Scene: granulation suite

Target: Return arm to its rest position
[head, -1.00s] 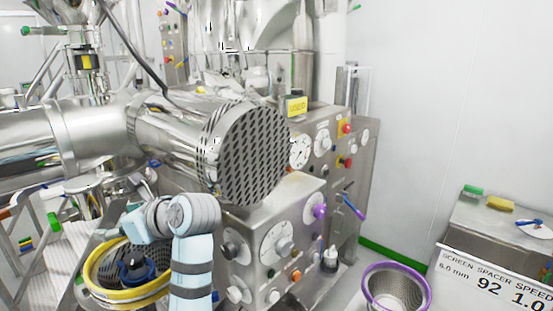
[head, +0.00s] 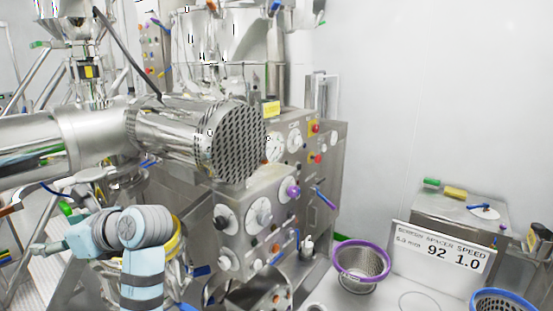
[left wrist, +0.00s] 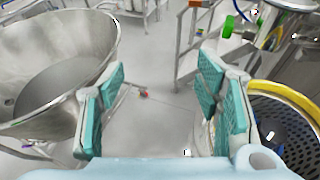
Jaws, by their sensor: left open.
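My left arm (head: 142,270) rises from the bottom left of the head view and bends at a grey joint. Bare floor shows through the gap. The right gripper is not in view.
A steel bowl (left wrist: 70,60) is left of the fingers. A yellow-rimmed sieve (left wrist: 300,95) is close on the right. The steel machine with a perforated drum end (head: 236,145) stands beyond my arm. A purple-rimmed basket (head: 362,262) and a sign (head: 440,250) are at right.

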